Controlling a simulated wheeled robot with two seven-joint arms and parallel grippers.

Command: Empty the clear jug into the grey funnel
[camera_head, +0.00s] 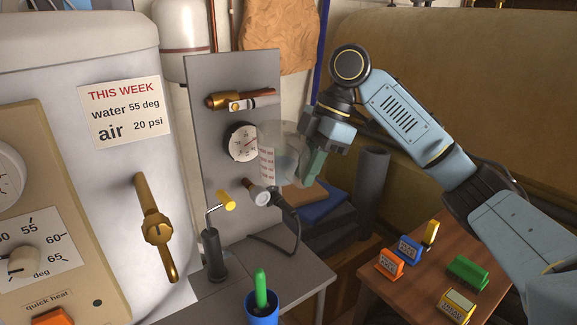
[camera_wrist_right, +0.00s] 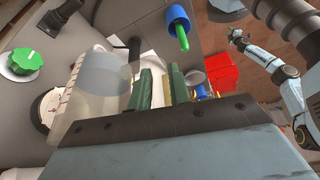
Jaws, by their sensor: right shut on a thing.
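The clear jug (camera_head: 268,155), with red markings on its side, is held in the air in front of the grey panel, close to the round gauge. My right gripper (camera_head: 316,160) is shut on its green handle at the jug's right side. In the right wrist view the clear jug (camera_wrist_right: 88,115) fills the left, with a bluish-grey patch inside that looks like liquid. I cannot single out the grey funnel with certainty. In the right wrist view, my left arm shows at the right, with what looks like my left gripper (camera_wrist_right: 238,37), too small to read.
The grey panel (camera_head: 207,140) carries brass valves and a gauge (camera_head: 241,142). Below are a hand pump (camera_head: 213,255) and a blue cup (camera_head: 262,308) with a green item. A dark grey cylinder (camera_head: 372,178) stands behind. The brown table (camera_head: 421,290) at right holds several coloured blocks.

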